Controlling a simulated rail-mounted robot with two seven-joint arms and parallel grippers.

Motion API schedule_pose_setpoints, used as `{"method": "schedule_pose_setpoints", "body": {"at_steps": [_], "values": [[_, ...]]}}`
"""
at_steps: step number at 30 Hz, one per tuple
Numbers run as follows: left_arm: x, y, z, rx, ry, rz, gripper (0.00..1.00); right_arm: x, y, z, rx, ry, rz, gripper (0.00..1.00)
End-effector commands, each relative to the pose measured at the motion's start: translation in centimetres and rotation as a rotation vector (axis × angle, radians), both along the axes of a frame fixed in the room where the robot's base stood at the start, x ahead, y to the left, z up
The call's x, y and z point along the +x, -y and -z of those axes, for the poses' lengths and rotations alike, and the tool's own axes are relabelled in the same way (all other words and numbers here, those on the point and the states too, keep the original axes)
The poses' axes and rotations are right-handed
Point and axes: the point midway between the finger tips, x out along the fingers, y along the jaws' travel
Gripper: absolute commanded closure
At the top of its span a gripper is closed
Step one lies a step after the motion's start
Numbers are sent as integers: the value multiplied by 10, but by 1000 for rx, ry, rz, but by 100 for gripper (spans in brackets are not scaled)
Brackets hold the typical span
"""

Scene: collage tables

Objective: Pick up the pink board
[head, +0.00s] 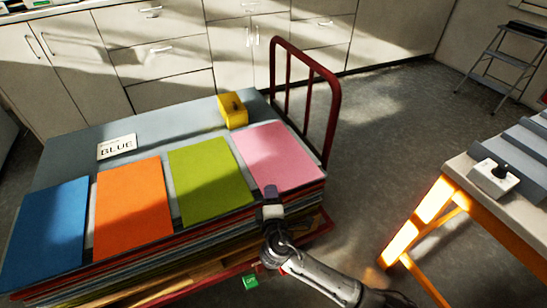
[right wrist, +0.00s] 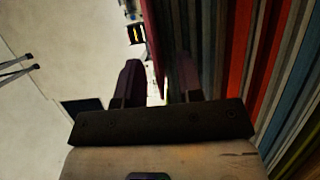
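The pink board (head: 277,157) lies flat at the right end of a row of coloured boards on top of a stack on a cart. My right gripper (head: 270,191) is at its near edge, overlapping its lower corner in the head view; I cannot tell if they touch. In the right wrist view the two fingers (right wrist: 157,85) stand apart, with a bright gap and nothing clearly held between them. The stack's layered edges (right wrist: 235,60) run close beside the right-hand finger. My left gripper is not in view.
Green (head: 210,180), orange (head: 133,207) and blue (head: 45,233) boards lie left of the pink one. A red cart handle (head: 333,115) rises at the right. An orange-legged table (head: 459,172) stands farther right.

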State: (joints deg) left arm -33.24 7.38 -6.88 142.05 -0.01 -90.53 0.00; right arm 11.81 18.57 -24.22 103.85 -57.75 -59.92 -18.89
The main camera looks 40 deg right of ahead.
Motion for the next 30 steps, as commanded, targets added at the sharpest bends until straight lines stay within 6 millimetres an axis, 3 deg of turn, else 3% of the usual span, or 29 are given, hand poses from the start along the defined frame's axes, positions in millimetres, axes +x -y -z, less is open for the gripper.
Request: {"method": "schedule_pose_setpoints", "body": {"at_steps": [4,13,24,30], "values": [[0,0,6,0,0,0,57,11,6,1,0,0,0,66],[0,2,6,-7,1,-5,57,13,7,-1,1,-1,0,66],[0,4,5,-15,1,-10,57,13,7,-1,1,-1,-1,100],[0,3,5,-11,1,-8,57,12,7,0,1,-1,-1,100]]}}
